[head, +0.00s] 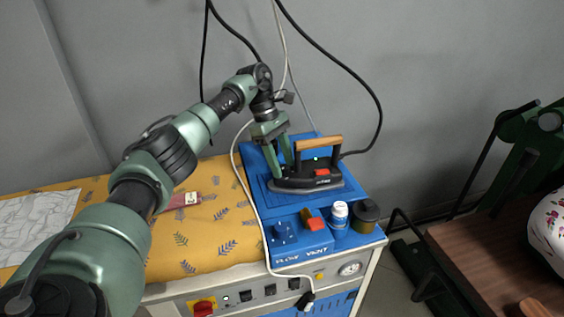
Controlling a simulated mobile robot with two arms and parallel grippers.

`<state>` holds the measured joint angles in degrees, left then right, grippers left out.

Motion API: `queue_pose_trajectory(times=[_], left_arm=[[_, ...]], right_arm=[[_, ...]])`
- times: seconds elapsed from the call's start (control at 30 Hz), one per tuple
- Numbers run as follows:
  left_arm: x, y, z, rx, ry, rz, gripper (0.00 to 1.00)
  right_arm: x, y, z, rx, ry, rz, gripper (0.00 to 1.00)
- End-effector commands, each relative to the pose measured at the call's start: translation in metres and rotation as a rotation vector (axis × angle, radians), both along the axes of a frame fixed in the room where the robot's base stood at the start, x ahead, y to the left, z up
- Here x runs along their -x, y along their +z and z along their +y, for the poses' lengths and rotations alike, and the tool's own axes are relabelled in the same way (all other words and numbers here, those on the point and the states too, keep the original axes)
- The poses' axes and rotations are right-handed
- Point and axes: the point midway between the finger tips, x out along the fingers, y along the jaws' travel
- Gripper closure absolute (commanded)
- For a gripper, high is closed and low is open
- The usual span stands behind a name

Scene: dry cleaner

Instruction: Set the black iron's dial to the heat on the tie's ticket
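The black iron (310,184), with a wooden handle (319,144) and a red part (322,173) on its body, sits on a blue rest (267,184) at the back right of the ironing table. I cannot make out its dial or any markings. My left gripper (283,171) points down at the left end of the iron, its fingers apart; I cannot tell whether they touch it. A dark red folded piece (178,202), perhaps the tie, lies on the yellow cover with a small pale ticket (193,198); its print is too small to read. My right gripper is out of view.
Cables hang above and run around the rest. A white cloth (38,225) lies at the left.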

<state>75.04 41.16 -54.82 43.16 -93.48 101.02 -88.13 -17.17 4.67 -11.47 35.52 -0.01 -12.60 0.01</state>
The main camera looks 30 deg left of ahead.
Motion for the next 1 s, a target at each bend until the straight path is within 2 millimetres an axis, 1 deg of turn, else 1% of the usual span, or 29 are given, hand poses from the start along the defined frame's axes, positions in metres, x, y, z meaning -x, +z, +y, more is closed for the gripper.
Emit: queue_pose_trajectory(times=[0.17,0.27,0.37,0.5,0.6,0.7,0.8,1.0], left_arm=[[0.0,0.0,0.0,0.0,0.0,0.0,0.51],[-0.001,0.006,0.003,0.0,0.0,-0.001,0.51],[-0.002,0.02,0.008,0.001,0.002,-0.004,0.51],[-0.003,0.043,0.017,0.001,0.002,-0.004,0.51],[-0.003,0.058,0.023,0.001,0.002,-0.001,0.51],[-0.003,0.067,0.027,0.001,0.002,-0.001,0.51],[-0.003,0.071,0.029,0.001,0.0,0.0,0.51],[-0.003,0.072,0.03,0.0,0.0,0.001,0.51]], right_arm=[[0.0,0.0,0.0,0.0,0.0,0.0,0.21],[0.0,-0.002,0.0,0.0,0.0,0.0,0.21],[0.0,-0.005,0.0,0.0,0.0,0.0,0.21],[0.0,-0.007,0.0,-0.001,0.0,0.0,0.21],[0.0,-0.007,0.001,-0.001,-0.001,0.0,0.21],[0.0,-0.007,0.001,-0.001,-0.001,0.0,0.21],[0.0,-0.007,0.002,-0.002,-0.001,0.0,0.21],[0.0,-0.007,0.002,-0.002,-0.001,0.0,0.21]])
